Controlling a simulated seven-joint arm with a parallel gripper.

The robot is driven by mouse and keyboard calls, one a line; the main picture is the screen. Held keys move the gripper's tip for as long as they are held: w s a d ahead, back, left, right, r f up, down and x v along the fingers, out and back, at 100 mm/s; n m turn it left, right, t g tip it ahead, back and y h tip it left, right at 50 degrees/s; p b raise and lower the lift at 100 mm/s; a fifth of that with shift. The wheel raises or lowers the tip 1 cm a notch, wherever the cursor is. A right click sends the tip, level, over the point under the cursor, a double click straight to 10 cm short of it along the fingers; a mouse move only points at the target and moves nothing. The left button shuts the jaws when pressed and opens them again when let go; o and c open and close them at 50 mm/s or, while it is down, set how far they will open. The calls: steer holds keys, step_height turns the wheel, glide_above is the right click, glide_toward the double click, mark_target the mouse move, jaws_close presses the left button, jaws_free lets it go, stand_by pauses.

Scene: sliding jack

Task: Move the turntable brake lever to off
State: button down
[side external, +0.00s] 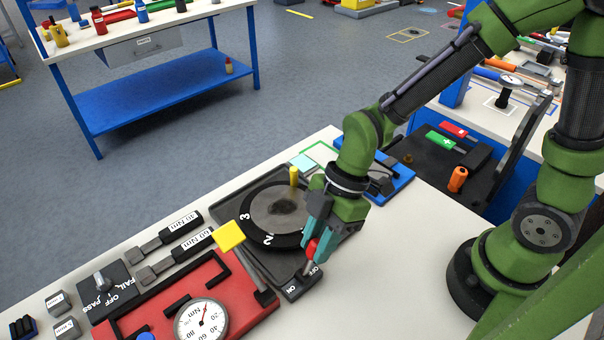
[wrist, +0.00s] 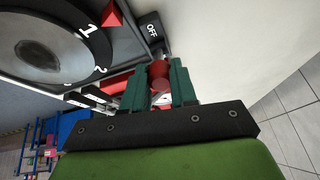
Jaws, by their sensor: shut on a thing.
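The turntable (side external: 283,208) is a dark numbered disc on a dark base, with a yellow peg standing on it; part of it shows at upper left in the wrist view (wrist: 50,40). The brake lever (side external: 308,266) has a red knob (side external: 311,248) and rises from a small plate marked ON and OFF at the base's front corner. My gripper (side external: 316,243) has its teal fingers shut on the red knob, which also shows between them in the wrist view (wrist: 160,70). The fingers hide part of the lever, and I cannot tell its exact setting.
A red fixture with a dial gauge (side external: 202,321) and a yellow square pad (side external: 228,236) stand left of the lever. Labelled wrenches (side external: 172,233) lie further left. A blue tray (side external: 385,180) lies behind my gripper. The white bench to the right of the lever is clear.

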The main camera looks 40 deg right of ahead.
steer(key=shift+w+d, duration=0.1)
steer(key=shift+d, duration=0.05)
stand_by(0.4)
steer(key=c, duration=0.9)
jaws_free()
steer(key=v, duration=1.7)
steer(key=shift+d+f, duration=0.2)
steer(key=d+m+t+h, duration=0.1)
steer(key=d+m+t, duration=0.1)
steer(key=m, duration=0.4)
steer(key=s+d+r+m+t+h, duration=0.1)
steer(key=d+m+t, duration=0.1)
steer(key=d+m, duration=0.3)
steer(key=d+r+m+t+h, duration=0.1)
steer(key=d+m+t, duration=0.2)
steer(key=m, duration=0.6)
steer(key=shift+s+d, duration=0.2)
steer(key=shift+s, duration=0.05)
